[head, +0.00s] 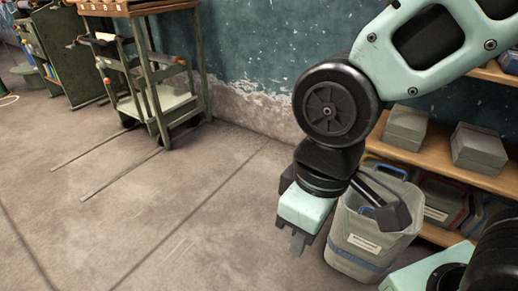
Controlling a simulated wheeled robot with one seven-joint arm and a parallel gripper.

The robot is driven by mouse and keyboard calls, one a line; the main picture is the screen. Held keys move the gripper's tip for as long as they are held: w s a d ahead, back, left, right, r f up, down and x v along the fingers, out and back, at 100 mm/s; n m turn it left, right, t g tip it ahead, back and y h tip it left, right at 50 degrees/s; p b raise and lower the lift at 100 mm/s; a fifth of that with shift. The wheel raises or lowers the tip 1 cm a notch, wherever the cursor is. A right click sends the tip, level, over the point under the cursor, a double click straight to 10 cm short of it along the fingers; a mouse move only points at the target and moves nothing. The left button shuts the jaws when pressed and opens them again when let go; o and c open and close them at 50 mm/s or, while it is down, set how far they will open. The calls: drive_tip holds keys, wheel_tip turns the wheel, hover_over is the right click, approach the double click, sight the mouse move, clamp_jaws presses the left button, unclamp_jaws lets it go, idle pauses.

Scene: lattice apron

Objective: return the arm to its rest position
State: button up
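My arm reaches in from the upper right and bends down at a black joint. My gripper (298,243) hangs at its lower end, pointing down above the floor, just left of the grey bin. Its small grey fingertips show, but the gap between them is not clear. I see nothing hanging from them.
Wooden shelves (460,172) with grey boxes (405,127) run along the wall behind. A green metal cart (151,92) stands upper left.

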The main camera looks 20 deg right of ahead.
wheel_tip(320, 180, up, 30)
drive_tip(key=p, duration=2.9)
